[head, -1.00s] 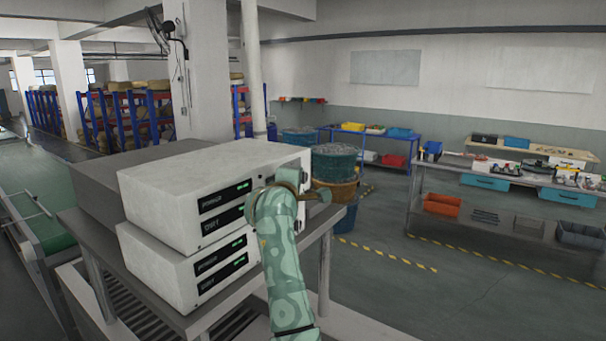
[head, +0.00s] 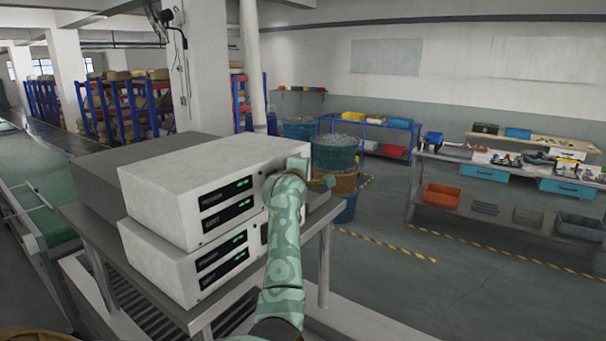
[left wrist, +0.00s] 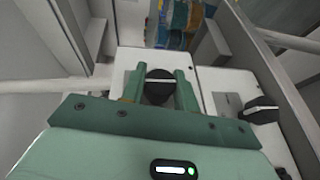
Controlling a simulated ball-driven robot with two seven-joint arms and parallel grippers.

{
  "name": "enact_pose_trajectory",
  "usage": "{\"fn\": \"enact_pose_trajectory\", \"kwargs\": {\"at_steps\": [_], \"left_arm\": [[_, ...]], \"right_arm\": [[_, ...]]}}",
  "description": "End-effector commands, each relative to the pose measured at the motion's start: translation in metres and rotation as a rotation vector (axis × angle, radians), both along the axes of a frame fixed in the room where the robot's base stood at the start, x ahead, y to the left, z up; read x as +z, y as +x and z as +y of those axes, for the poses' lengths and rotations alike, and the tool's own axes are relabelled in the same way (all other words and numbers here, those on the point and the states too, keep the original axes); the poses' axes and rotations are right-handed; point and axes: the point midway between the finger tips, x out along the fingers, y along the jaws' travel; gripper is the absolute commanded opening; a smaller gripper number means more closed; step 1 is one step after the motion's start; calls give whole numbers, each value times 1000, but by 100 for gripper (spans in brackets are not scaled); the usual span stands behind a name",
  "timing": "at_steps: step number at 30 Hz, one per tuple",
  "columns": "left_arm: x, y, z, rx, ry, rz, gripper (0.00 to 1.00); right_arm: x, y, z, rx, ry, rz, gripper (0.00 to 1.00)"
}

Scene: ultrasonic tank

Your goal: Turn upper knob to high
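Two white tank units are stacked on a metal table: the upper unit (head: 200,180) and the lower unit (head: 160,262), each with lit green displays on its front. My left arm, patterned green, reaches the right part of the upper unit's front and hides the knob there in the head view. In the left wrist view, my left gripper (left wrist: 161,88) has its two fingers on either side of a black knob (left wrist: 160,91) with a white line across it. The fingers look close against it. A second black knob (left wrist: 261,112) sits to the right, clear of the fingers. My right gripper is not in view.
The metal table (head: 200,322) holds the units, with a grey box (head: 95,175) behind them. Blue drums (head: 335,152) stand behind the arm. A workbench (head: 480,165) with bins stands at the right. The floor between is clear.

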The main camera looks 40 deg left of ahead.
Motion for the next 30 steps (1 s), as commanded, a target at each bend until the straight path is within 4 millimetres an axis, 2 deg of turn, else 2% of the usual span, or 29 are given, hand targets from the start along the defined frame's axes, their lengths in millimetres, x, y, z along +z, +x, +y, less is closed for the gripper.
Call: {"fn": "enact_pose_trajectory", "kwargs": {"at_steps": [22, 30], "left_arm": [[-3, 0, -1, -2, -4, 29, 8], [-2, 1, -1, -4, -14, 102, 8]], "right_arm": [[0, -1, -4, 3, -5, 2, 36], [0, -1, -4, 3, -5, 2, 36]]}}
